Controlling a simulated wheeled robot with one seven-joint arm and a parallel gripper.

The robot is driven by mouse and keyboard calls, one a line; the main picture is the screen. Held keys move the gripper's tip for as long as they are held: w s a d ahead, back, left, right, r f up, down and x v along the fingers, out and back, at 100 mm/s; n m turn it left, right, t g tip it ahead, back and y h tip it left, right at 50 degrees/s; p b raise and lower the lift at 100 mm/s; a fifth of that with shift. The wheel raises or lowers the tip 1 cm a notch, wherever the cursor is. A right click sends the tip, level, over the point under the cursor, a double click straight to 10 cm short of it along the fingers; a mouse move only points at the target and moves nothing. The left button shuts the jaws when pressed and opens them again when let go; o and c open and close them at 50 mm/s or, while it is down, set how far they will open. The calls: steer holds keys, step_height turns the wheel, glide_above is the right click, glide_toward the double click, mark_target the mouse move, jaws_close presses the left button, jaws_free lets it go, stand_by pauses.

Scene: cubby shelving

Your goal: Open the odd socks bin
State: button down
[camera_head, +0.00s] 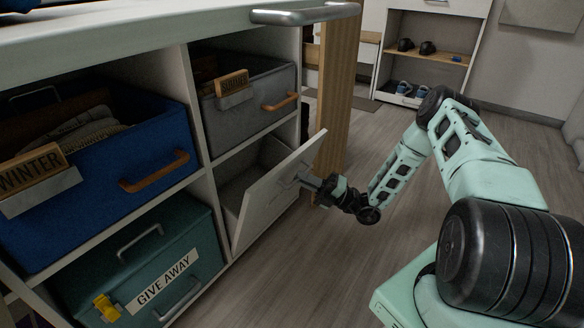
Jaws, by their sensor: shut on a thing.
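A white tilt-out bin front (272,190) sits in the lower right cubby, under the grey bin. It leans outward at the top, leaving a gap into the cubby behind it. No label reading "odd socks" can be read; the outer face is seen at a steep angle. My gripper (309,182) is at the outer face of this front, shut on its small handle (304,178). The fingers are small in view and partly merge with the handle.
Above is a grey bin (250,105) with a wooden label. To the left are a blue WINTER bin (95,185) and a teal GIVE AWAY box (135,265) with a yellow clip. A wooden panel (337,90) stands behind my gripper. The floor (300,270) in front is clear.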

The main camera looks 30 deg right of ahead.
steer(key=s+d+f, duration=0.2)
steer(key=s+f, duration=0.4)
steer(key=shift+s+d, duration=0.4)
steer(key=shift+f, duration=0.1)
steer(key=c, duration=1.5)
jaws_free()
steer(key=shift+w, duration=0.1)
steer(key=p+v, duration=0.3)
steer(key=v, duration=1.4)
steer(key=shift+d, duration=0.15)
